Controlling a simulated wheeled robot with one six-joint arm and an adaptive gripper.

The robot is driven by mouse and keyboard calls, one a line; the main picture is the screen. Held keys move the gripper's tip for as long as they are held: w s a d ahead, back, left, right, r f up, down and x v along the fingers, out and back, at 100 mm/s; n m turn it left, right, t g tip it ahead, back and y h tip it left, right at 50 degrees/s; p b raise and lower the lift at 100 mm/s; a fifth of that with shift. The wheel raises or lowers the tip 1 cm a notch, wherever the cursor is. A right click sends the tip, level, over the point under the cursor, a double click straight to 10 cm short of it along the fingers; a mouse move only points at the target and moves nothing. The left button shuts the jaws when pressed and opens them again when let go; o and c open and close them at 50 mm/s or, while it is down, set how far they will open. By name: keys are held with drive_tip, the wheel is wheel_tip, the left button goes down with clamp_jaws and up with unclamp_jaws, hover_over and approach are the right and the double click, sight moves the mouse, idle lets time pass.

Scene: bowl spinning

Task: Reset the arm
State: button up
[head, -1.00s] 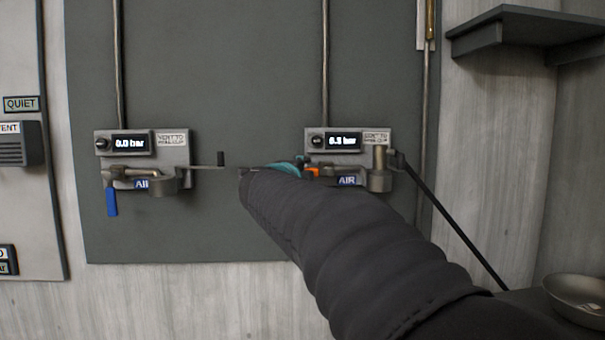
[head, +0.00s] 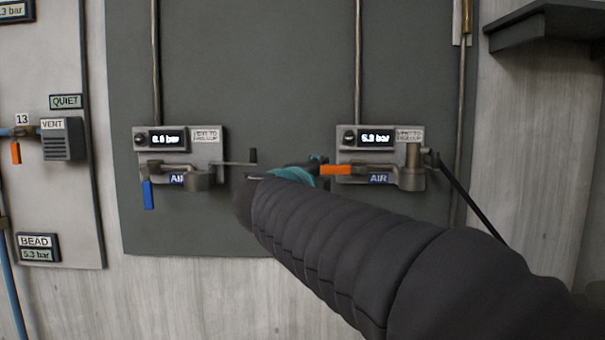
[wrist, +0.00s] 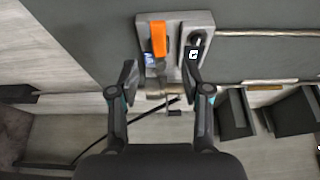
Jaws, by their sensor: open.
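My arm, in a dark ribbed sleeve, reaches from the lower right towards the panel in the head view. My gripper (wrist: 160,85) is open in the wrist view, with its two fingers apart and nothing held between them. Beyond the fingers is the right air valve unit (wrist: 178,45), with an orange handle (wrist: 159,38). In the head view this right unit (head: 408,138) reads about 5.3 bar, and its orange handle (head: 336,170) points left. My gripper is mostly hidden behind my sleeve there; a teal part of it shows left of the orange handle.
The left air valve unit (head: 207,146) has a blue handle (head: 149,194) hanging down. A vent box (head: 62,139) and a BEAD gauge (head: 38,248) are at the far left. A dark shelf (head: 545,28) juts out at upper right. A black rod (head: 470,198) slants from the right unit.

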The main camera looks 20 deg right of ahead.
drive_tip(key=shift+v, duration=0.85)
drive_tip(key=shift+w, duration=0.1)
drive_tip(key=w+a+f+n+t+y, duration=0.2)
drive_tip(key=w+a+n+t+y, duration=0.3)
drive_tip(key=a+n+y, duration=0.5)
drive_tip(key=s+a+f+n+g+y, duration=0.4)
drive_tip(key=s+a+f+n+y, duration=0.15)
drive_tip(key=a+f+n, duration=0.4)
drive_tip(key=s+d+f+n+g, duration=0.2)
drive_tip(key=s+f+n+g, duration=0.45)
drive_tip(key=s+f, duration=0.7)
drive_tip(key=s+d+f+g+h, duration=0.2)
drive_tip(key=s+d+f+h, duration=0.1)
drive_tip(key=s+d+f, duration=0.5)
drive_tip(key=shift+s+d+f+h, duration=0.3)
drive_tip(key=shift+s+d, duration=0.4)
drive_tip(key=shift+s, duration=0.95)
